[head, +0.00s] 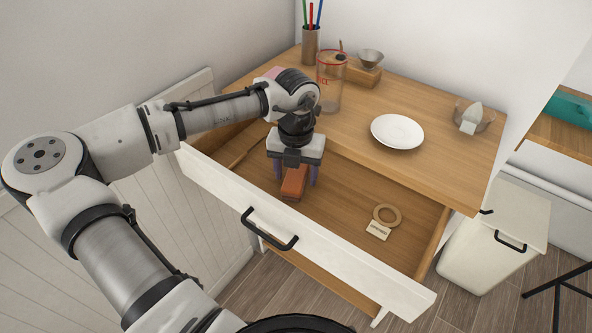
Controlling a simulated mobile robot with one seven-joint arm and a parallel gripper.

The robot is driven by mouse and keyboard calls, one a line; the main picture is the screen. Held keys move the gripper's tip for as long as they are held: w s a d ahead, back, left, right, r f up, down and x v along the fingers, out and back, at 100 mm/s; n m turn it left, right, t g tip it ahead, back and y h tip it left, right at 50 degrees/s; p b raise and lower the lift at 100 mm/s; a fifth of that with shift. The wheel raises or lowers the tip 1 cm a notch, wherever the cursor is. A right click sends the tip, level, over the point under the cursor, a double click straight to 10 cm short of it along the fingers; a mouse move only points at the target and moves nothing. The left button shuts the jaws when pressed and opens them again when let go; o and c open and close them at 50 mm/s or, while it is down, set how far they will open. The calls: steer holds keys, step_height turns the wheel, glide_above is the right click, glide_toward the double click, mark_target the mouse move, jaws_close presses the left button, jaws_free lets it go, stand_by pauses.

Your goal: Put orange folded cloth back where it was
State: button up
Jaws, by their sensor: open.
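The orange folded cloth (294,184) is in the left part of the open drawer (345,205). My gripper (294,177) points down over it, with a purple-grey finger on each side of the cloth. The jaws are open around the cloth. The gripper hides the cloth's far end, and I cannot tell whether the cloth touches the drawer floor.
A wooden ring (386,215) and a small label card (378,230) lie in the drawer's right part. The drawer's middle is clear.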

mark_target(296, 174)
step_height(296, 174, up, 12)
steer(key=shift+r, duration=0.15)
stand_by(0.5)
